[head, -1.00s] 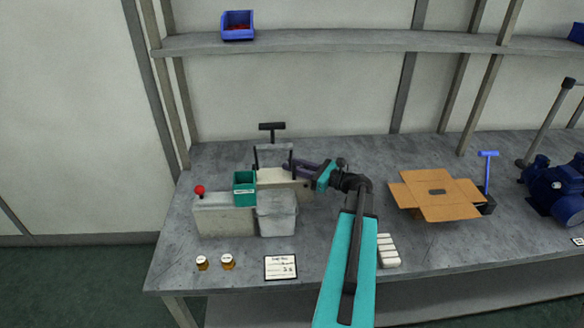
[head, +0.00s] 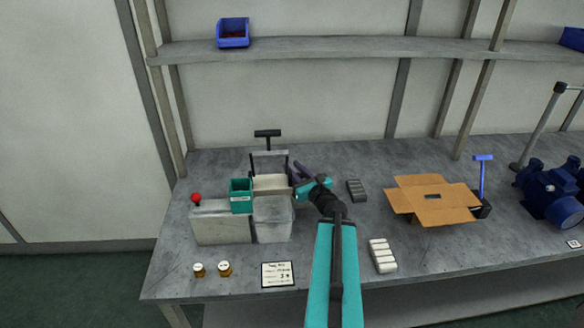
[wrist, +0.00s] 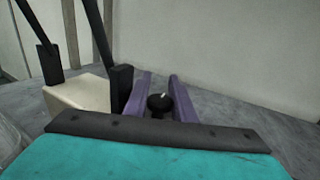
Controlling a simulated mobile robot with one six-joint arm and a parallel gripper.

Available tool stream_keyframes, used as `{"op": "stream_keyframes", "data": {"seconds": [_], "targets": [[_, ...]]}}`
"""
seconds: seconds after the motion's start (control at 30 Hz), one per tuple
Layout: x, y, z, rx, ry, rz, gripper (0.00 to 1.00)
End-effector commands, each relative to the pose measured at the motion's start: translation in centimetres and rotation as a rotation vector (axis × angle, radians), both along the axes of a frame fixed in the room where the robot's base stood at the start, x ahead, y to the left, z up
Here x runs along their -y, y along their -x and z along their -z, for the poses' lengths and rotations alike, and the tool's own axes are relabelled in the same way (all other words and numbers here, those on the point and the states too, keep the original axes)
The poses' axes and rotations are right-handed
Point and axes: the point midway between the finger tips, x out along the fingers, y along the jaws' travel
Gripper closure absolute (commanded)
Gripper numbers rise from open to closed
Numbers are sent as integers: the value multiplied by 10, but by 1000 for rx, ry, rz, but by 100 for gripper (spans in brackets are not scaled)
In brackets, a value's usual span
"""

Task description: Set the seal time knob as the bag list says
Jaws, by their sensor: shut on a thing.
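The seal time knob (wrist: 159,102) is a small black knob with a white mark, beside the cream bag sealer (wrist: 78,97) in the wrist view. The mark points up and slightly right. My gripper (wrist: 160,78) has its purple fingers on either side of the knob and is shut on it. In the head view my gripper (head: 300,172) is at the right side of the sealer (head: 270,183), and the knob is hidden. The bag list (head: 278,274) is a white card at the bench's front; its writing is too small to read surely.
A teal bin (head: 241,196), a grey tub (head: 273,220) and a grey box with a red ball lever (head: 222,223) stand left of my arm. Two amber jars (head: 224,268) are in front. White blocks (head: 382,255) and an open carton (head: 432,197) lie right.

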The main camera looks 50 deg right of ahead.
Motion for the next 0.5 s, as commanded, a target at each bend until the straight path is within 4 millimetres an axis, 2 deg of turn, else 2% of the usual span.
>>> {"op": "stream_keyframes", "data": {"seconds": [0.5], "targets": [[4, 2, -2, 1, -1, 125, 99]]}}
